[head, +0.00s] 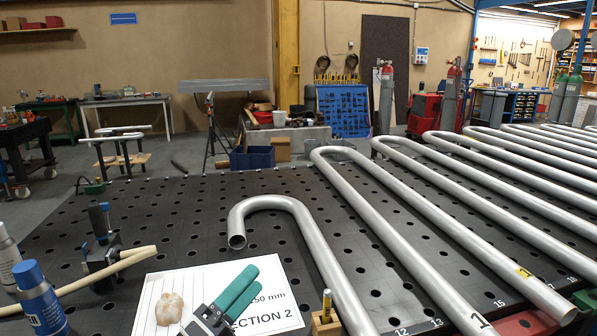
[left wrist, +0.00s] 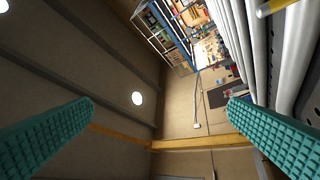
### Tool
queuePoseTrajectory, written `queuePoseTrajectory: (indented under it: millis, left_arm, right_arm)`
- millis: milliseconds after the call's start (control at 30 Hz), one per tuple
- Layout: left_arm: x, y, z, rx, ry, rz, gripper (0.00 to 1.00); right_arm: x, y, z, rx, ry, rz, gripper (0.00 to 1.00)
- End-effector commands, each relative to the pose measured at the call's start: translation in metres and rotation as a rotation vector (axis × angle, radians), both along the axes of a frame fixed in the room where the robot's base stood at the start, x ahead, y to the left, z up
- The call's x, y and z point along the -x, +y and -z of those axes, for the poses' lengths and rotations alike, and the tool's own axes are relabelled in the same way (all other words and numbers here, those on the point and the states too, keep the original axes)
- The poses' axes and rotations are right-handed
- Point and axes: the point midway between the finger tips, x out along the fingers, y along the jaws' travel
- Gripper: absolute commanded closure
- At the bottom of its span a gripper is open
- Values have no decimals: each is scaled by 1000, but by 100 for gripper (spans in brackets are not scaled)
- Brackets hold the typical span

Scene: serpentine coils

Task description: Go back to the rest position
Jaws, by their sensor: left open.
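My left gripper (head: 250,284) is at the bottom of the head view, low and just left of centre, with two teal ridged fingers over the white paper sheet. In the left wrist view (left wrist: 160,112) the fingers stand wide apart with nothing between them. That camera looks sideways at the wall, the ceiling lamps and the steel coils (left wrist: 284,50). My right gripper is in neither view.
The serpentine steel coils (head: 415,215) fill the right of the black perforated table (head: 170,215). The white sheet (head: 275,318) holds a beige lump (head: 169,309). A blue bottle (head: 40,305), a clamp (head: 101,250) and a yellow-topped marker (head: 327,303) stand nearby. The table's left middle is clear.

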Motion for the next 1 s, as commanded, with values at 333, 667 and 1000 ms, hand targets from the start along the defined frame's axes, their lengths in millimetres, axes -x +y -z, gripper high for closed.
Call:
queuePoseTrajectory:
  millis: [333, 667, 1000]
  left_arm:
    - [44, 121, 169, 969, 1045, -560, 2]
    - [167, 131, 273, 1332, 1624, -955, 2]
    - [244, 120, 318, 1439, 1914, -1204, 2]
  right_arm:
    - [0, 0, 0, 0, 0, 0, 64]
    - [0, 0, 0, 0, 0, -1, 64]
    - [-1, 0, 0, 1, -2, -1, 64]
